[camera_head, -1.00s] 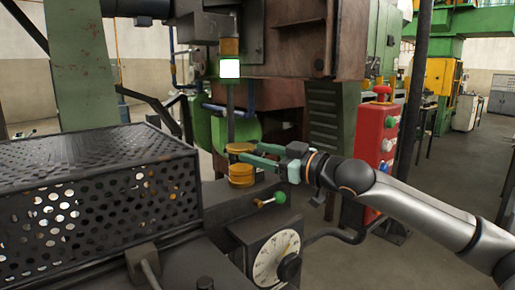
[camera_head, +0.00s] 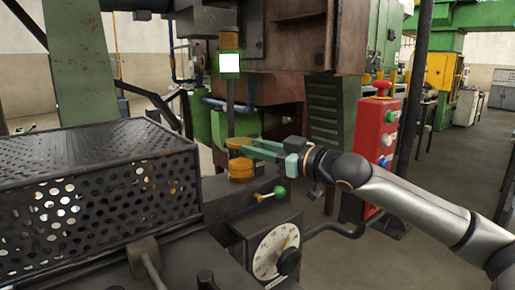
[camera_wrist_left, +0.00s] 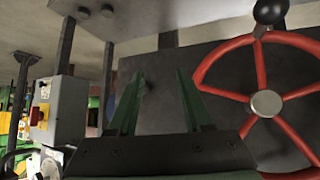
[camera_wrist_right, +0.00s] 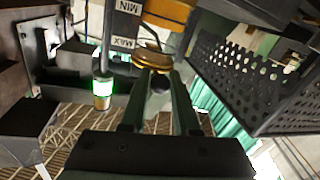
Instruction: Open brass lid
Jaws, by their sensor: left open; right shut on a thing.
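The brass lid (camera_head: 238,143) shows in the head view just above the yellow brass cup (camera_head: 241,170). It is slightly raised and tilted on its far side. My right gripper (camera_head: 250,151) reaches in from the right and is shut on the lid's edge. In the right wrist view the lid (camera_wrist_right: 152,58) is at the fingertips (camera_wrist_right: 158,80), with a dark round part between the fingers. The exact grip contact is partly hidden. My left gripper (camera_wrist_left: 159,75) is open and empty in the left wrist view; it is not in the head view.
A perforated dark guard box (camera_head: 100,190) stands left of the cup. A green-knobbed lever (camera_head: 279,191) and a white dial (camera_head: 273,252) sit in front of it. A red wheel (camera_wrist_left: 265,103) is right of my left gripper. A red control box (camera_head: 377,140) stands at right.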

